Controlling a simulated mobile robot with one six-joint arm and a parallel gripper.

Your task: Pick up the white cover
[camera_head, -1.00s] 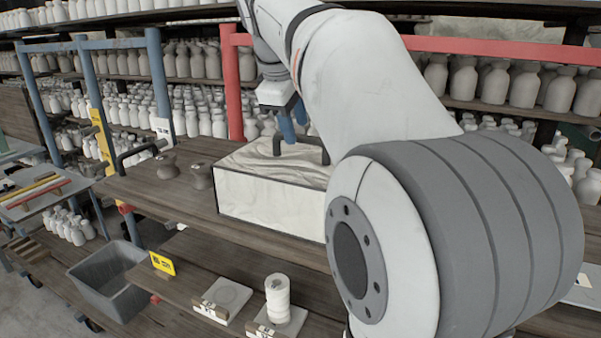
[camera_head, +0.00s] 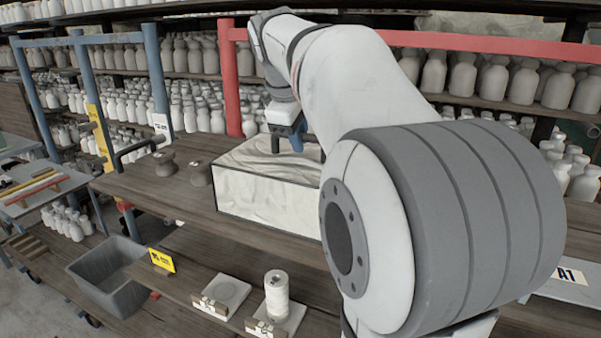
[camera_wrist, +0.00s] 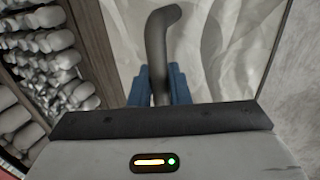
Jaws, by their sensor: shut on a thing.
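The white cover (camera_head: 262,199) is a box-like piece with crinkled pale sides and top and dark edges. It sits on the wooden shelf in the middle of the head view. Its wrinkled top (camera_wrist: 225,40) fills much of the wrist view. A dark bent handle (camera_wrist: 157,45) rises from the top. My gripper (camera_head: 290,142) is over the top of the cover, with its blue fingers pointing down. In the wrist view my gripper (camera_wrist: 159,90) has its blue fingers on both sides of the handle, shut on it. My arm hides the cover's right end in the head view.
Two dark spools (camera_head: 201,174) stand left of the cover, near a black bar (camera_head: 140,149). A red post (camera_head: 231,85) stands close behind. Bottles crowd the shelves behind. Below are a grey bin (camera_head: 108,275), a yellow sign (camera_head: 162,260) and a white cylinder (camera_head: 277,294).

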